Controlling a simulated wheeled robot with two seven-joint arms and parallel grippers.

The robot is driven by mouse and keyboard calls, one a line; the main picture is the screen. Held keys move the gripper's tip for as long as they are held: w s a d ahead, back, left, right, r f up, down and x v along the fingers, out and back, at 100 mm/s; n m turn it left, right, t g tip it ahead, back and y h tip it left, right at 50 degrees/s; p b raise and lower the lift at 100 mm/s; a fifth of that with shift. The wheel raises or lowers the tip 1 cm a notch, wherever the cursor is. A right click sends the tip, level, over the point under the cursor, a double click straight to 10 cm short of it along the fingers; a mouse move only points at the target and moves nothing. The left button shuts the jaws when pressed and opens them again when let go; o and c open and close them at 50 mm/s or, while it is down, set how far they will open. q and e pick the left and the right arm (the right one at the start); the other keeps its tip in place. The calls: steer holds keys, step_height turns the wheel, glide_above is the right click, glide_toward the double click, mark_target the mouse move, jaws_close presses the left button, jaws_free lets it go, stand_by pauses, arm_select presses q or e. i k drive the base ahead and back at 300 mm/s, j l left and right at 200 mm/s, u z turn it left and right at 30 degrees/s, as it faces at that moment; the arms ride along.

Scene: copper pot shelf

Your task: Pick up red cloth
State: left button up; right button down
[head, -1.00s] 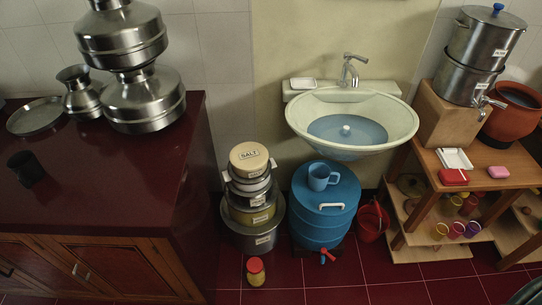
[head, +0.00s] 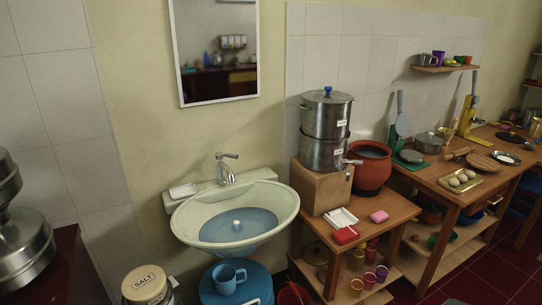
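No other red cloth is clearly seen. Neither of my grippers shows in the head view.
A steel water filter (head: 325,130) on a wooden block (head: 320,187) and a clay pot (head: 371,167) stand behind the red item. A sink (head: 235,212) is to the left. A longer wooden counter (head: 447,186) is to the right. Red floor (head: 490,270) is open at lower right.

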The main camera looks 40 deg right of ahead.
mark_target(343, 236)
steer(key=z, duration=1.9)
